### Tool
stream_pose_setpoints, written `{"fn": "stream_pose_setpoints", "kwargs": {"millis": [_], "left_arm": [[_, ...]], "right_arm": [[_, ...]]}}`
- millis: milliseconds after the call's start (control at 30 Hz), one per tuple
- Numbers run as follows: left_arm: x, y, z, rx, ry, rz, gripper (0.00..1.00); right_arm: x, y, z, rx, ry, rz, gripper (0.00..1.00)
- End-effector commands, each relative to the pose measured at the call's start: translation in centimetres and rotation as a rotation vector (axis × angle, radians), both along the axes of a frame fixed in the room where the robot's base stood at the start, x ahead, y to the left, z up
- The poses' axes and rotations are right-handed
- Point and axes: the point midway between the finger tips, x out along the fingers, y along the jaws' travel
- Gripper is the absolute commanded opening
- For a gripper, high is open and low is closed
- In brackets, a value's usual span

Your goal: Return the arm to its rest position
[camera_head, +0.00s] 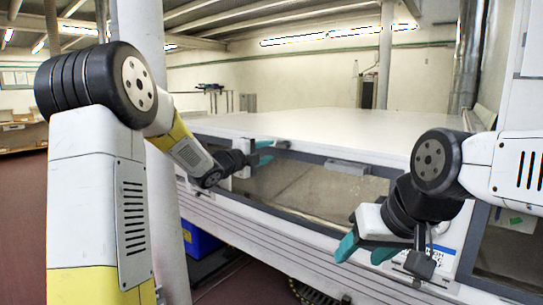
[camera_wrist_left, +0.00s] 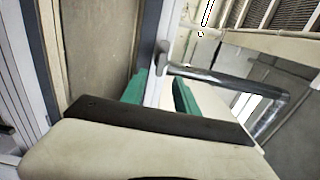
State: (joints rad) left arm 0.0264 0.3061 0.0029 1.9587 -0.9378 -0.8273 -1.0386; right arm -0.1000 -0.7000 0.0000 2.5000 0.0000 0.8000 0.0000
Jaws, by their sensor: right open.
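My left gripper (camera_head: 264,153) is at the near upper edge of the long white curing tunnel (camera_head: 330,128). Its teal fingers stand apart in the left wrist view (camera_wrist_left: 160,98), with part of the tunnel's pale frame showing between them.
The tunnel's side has a dark-framed window (camera_head: 315,187) and a ribbed lower panel (camera_head: 270,245). A pale column (camera_head: 165,215) stands close by my left arm. A blue bin (camera_head: 200,238) sits low beside it. The red-brown floor (camera_head: 22,195) at the left is clear.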

Motion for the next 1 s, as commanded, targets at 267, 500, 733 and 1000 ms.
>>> {"fn": "stream_pose_setpoints", "kwargs": {"millis": [267,500,733,1000], "left_arm": [[-4.3,5.8,2.5,-0.214,0.287,0.304,0.36],[-16.9,11.5,-0.1,-0.657,0.744,0.701,0.36],[-31.5,11.1,-5.6,-1.049,1.174,0.979,0.36],[-39.4,9.2,-8.5,-1.211,1.413,1.106,0.36]], "right_arm": [[0.0,0.0,0.0,0.0,0.0,0.0,0.55],[0.0,0.0,0.0,0.0,0.0,0.0,0.55],[0.0,0.0,0.0,0.0,0.0,0.0,0.55],[0.0,0.0,0.0,0.0,0.0,0.0,0.55]]}}
